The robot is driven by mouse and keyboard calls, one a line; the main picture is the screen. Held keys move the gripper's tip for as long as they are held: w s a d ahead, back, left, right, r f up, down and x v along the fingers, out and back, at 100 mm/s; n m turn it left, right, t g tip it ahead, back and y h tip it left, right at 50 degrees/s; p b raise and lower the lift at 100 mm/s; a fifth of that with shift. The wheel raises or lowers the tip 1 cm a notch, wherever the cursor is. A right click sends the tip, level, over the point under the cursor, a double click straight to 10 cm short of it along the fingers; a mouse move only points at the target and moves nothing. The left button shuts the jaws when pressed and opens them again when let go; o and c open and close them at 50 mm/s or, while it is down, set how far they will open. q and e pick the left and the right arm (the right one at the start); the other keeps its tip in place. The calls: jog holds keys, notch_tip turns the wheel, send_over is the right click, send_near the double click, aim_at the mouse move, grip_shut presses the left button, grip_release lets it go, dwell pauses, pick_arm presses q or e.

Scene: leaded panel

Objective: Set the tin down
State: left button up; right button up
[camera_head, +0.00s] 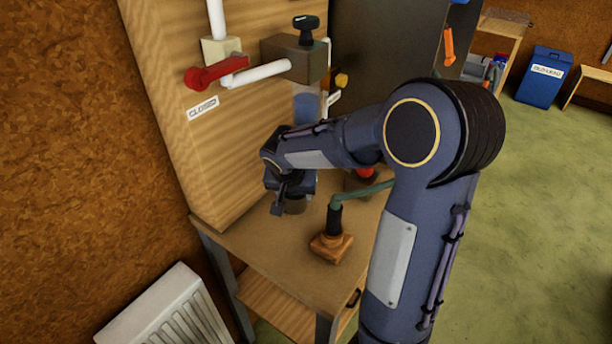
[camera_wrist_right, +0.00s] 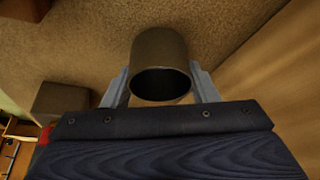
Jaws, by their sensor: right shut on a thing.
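A dark grey cylindrical tin (camera_wrist_right: 160,52) with an open mouth is held between the two fingers of my right gripper in the right wrist view. In the head view my right gripper (camera_head: 288,196) reaches over the wooden bench top, and the tin (camera_head: 295,206) shows partly below it. Much of the tin is hidden by the gripper there. It is low over the bench top (camera_head: 275,245), but I cannot tell whether it touches. My left gripper is not seen.
A wooden block with a dark post and green arm (camera_head: 332,246) stands right of the gripper. Behind is a wooden panel with a red lever (camera_head: 215,74), white pipes and a brown box (camera_head: 293,60). A white radiator (camera_head: 170,312) stands below left. The bench's front left corner is clear.

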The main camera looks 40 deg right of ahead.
jog(key=d+p, duration=0.1)
jog(key=d, duration=0.1)
jog(key=w+d, duration=0.1)
jog(key=d, duration=0.1)
jog(key=shift+w+d+p, duration=0.15)
jog(key=shift+d+p, duration=0.2)
jog(key=shift+d, duration=0.05)
jog(key=shift+f, duration=0.1)
jog(key=shift+f, duration=0.1)
jog(key=shift+f, duration=0.15)
jog(key=o, duration=1)
jog(key=shift+o, duration=0.2)
jog(key=shift+r, duration=0.2)
